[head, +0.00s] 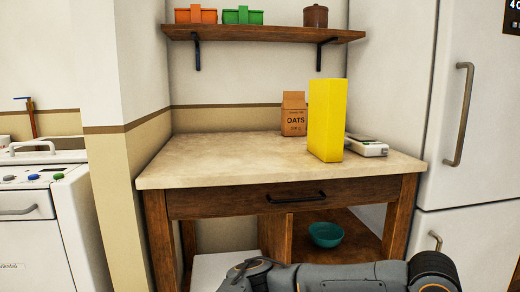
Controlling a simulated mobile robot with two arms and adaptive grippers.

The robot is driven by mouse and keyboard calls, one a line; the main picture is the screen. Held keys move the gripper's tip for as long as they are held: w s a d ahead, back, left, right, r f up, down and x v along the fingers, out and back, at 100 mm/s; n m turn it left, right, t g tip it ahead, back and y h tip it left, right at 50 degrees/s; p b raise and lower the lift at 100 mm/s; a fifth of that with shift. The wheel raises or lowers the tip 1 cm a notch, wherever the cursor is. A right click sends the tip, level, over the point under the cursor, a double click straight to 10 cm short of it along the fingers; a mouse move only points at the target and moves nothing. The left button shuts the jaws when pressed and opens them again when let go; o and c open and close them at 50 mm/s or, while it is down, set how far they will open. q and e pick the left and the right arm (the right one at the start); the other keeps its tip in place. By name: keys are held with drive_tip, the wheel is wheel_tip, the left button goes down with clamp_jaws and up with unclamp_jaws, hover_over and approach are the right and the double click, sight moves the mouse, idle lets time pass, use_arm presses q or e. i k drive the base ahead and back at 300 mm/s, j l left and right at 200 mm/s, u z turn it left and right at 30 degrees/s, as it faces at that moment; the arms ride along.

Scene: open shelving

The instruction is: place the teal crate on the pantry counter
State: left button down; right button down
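The pantry counter (220,160) is a beige top on a wooden frame with a drawer, in the middle of the head view. A yellow box (326,120), a brown OATS bag (293,114) and a white device (367,147) stand on its right half. I see no teal crate in this view. The teal thing that shows is a round bowl (326,234) on the lower shelf under the counter. A grey link of my arm crosses the bottom edge. Neither of my grippers is in view.
The left half and front of the countertop are clear. A wall shelf (265,34) above holds an orange crate (195,15), a green crate (243,16) and a brown canister (315,16). A fridge (450,190) stands right, a white appliance (35,230) left.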

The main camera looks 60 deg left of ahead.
sight(223, 156)
drive_tip(key=k+u, duration=0.15)
drive_tip(key=u, duration=0.25)
drive_tip(key=k+u, duration=0.15)
drive_tip(key=u, duration=1.8)
drive_tip(key=l+u, duration=0.3)
drive_tip(key=l, duration=0.35)
drive_tip(key=l+u, duration=0.25)
drive_tip(key=l, duration=0.4)
